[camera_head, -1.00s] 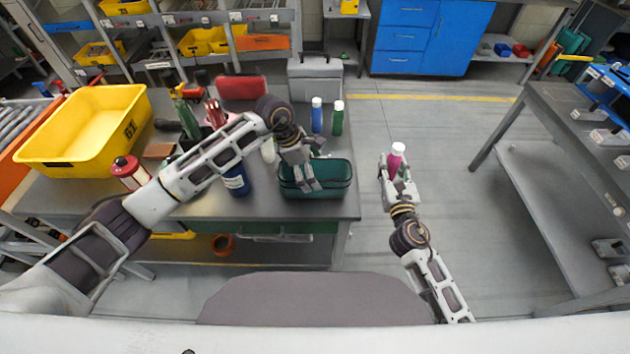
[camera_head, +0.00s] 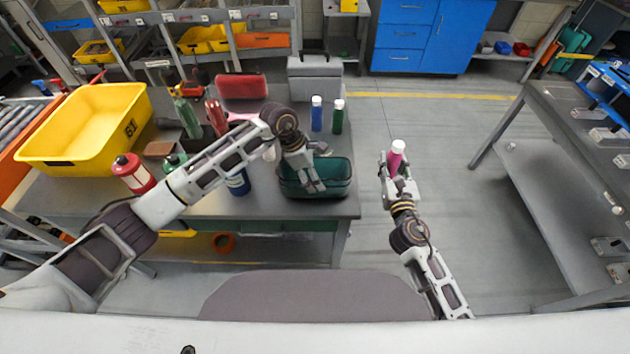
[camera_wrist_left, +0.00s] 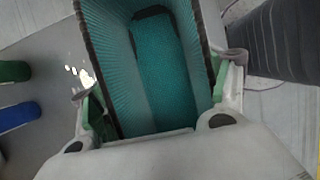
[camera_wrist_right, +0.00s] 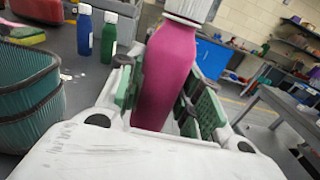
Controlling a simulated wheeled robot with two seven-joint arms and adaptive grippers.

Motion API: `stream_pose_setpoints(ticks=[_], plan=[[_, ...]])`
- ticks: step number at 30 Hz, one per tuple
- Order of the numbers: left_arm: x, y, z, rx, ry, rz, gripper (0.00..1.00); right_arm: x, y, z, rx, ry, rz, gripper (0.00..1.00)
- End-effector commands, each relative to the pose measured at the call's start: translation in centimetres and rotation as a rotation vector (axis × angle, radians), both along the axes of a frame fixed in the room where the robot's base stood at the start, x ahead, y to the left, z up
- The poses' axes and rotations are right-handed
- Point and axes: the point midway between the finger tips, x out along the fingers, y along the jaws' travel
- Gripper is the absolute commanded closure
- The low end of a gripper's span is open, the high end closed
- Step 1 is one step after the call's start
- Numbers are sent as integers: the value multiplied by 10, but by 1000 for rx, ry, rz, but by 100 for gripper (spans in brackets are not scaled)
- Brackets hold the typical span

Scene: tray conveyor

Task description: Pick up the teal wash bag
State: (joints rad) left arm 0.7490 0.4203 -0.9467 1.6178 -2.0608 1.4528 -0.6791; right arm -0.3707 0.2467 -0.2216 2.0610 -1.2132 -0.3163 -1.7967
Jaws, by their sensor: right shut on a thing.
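The teal wash bag (camera_head: 337,181) stands open at the top on the front right of the grey workbench. It fills the middle of the left wrist view (camera_wrist_left: 165,75), where its empty-looking inside shows. My left gripper (camera_head: 312,186) is over the bag, its fingers open with one on each side of it. I cannot tell whether the fingers touch it. My right gripper (camera_head: 396,178) is shut on a pink bottle with a white cap (camera_wrist_right: 165,75), held upright off the bench's right edge. The bag also shows at the left of the right wrist view (camera_wrist_right: 28,95).
A blue bottle (camera_head: 317,115) and a green bottle (camera_head: 338,117) stand behind the bag. A grey box (camera_head: 315,82), a red case (camera_head: 241,87) and a yellow bin (camera_head: 85,125) are on the bench. Floor right of the bench is clear up to another table (camera_head: 560,190).

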Motion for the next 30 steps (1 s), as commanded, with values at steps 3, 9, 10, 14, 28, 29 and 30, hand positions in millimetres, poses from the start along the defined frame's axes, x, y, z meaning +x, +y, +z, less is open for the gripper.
stream_pose_setpoints(ticks=[3,9,10,14,28,29,30], plan=[[0,0,0,0,-1,0,48,0,0,0,0,-1,0,91],[0,0,0,0,-1,0,53,0,0,0,0,-1,0,91],[0,0,0,0,-1,0,53,0,0,0,0,-1,0,91],[1,0,2,0,-2,1,53,0,0,0,0,-1,0,91],[2,0,46,-1,-5,1,53,0,0,-9,0,-1,0,91],[1,0,51,0,-4,1,53,0,0,-9,0,-1,0,91],[1,0,56,0,-4,0,53,0,0,-10,0,-1,0,91]])
